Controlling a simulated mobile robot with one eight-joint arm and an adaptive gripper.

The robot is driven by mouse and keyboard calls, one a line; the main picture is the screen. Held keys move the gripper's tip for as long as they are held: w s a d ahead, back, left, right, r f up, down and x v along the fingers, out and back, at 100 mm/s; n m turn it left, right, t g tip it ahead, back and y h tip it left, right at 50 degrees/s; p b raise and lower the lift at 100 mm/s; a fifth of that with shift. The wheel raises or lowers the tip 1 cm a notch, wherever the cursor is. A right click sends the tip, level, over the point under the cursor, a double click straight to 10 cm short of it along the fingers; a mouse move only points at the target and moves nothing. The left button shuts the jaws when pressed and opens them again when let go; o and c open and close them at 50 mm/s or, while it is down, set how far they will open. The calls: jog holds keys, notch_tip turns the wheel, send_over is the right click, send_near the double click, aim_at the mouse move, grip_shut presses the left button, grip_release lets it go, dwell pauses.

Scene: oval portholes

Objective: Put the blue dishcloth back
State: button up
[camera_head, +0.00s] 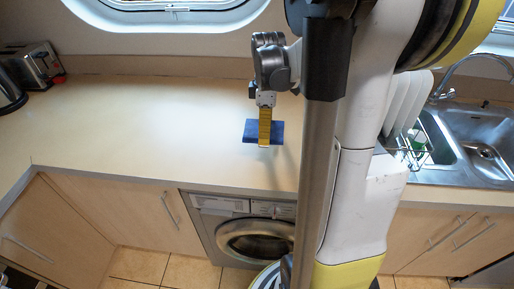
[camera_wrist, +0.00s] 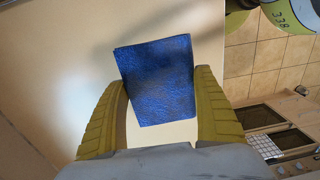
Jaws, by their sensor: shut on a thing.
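The blue dishcloth (camera_head: 250,131) is a flat, folded rectangle held over the counter in the head view. My gripper (camera_head: 265,144) points down and is shut on it. In the wrist view the dishcloth (camera_wrist: 158,80) sits between the two yellow fingers of my gripper (camera_wrist: 160,105), slightly tilted. In the head view one finger covers part of the cloth. A soft shadow lies on the counter below and beside it, so the cloth appears to be above the surface; the exact height cannot be told.
The beige counter (camera_head: 130,120) is clear to the left. A toaster (camera_head: 38,65) and a kettle (camera_head: 10,92) stand at its far left end. A dish rack with white plates (camera_head: 405,100) and a steel sink (camera_head: 480,140) are at the right. A washing machine (camera_head: 250,235) is under the counter.

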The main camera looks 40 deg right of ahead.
jog(key=b, duration=0.2)
send_over(265, 154)
notch_tip(265, 154, down, 5)
jog(key=shift+s+f, duration=0.1)
jog(key=shift+f, duration=0.05)
jog(key=shift+f+b, duration=0.55)
jog(key=shift+f, duration=1.1)
jog(key=shift+f, duration=0.1)
jog(key=o, duration=1)
jog(key=shift+o, duration=0.2)
